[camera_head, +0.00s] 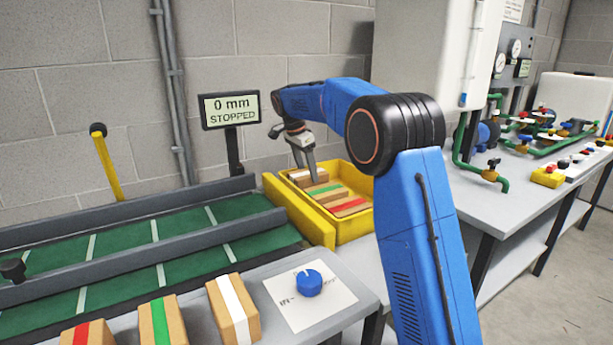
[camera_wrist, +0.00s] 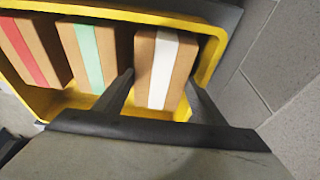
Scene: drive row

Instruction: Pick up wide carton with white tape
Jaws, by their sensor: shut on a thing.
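A brown carton with white tape (camera_wrist: 159,58) sits at the far end of a yellow bin (camera_head: 352,226). My gripper (camera_wrist: 160,88) has one finger on each side of this carton and is shut on it. In the head view, my gripper (camera_head: 309,172) reaches down into the bin, and its fingers partly hide the carton. The carton appears still in the bin; whether it touches the floor I cannot tell. Another carton with white tape (camera_head: 233,310) lies on the near table, apart from my gripper.
Green-taped (camera_head: 328,190) and red-taped (camera_head: 348,206) cartons lie in the bin beside the held one. More red-taped (camera_head: 88,334) and green-taped (camera_head: 162,322) cartons lie near a blue knob (camera_head: 308,283). A green conveyor (camera_head: 130,240) runs left; its display (camera_head: 231,109) reads "0 mm STOPPED".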

